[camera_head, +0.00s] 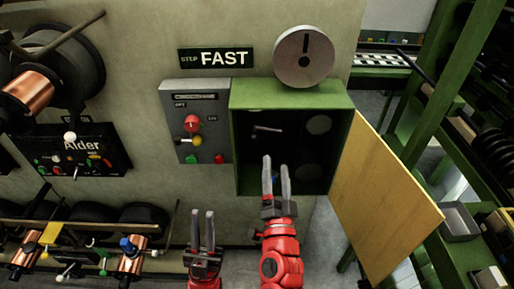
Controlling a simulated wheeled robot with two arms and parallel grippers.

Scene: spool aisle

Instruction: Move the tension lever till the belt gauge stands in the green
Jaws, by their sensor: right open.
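A green open-front cabinet (240,93) is on the pale wall, its yellow door (385,195) swung out to the right. Inside it, a short grey lever (267,129) sticks out at the upper left. A pale round disc (319,124) sits at the upper right of the dark inside; I cannot tell whether it is the belt gauge. No green zone can be made out. My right gripper (277,163) is open and empty in front of the cabinet's lower part, below the lever and apart from it in the picture. My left gripper (203,213) is open and empty, lower left of the cabinet.
A grey round dial (304,70) with a black mark stands above the cabinet. A grey switch box (177,108) with a red knob is left of it, below a FAST sign (222,58). Copper spools (32,92) are at left. A green rack (455,75) stands at right.

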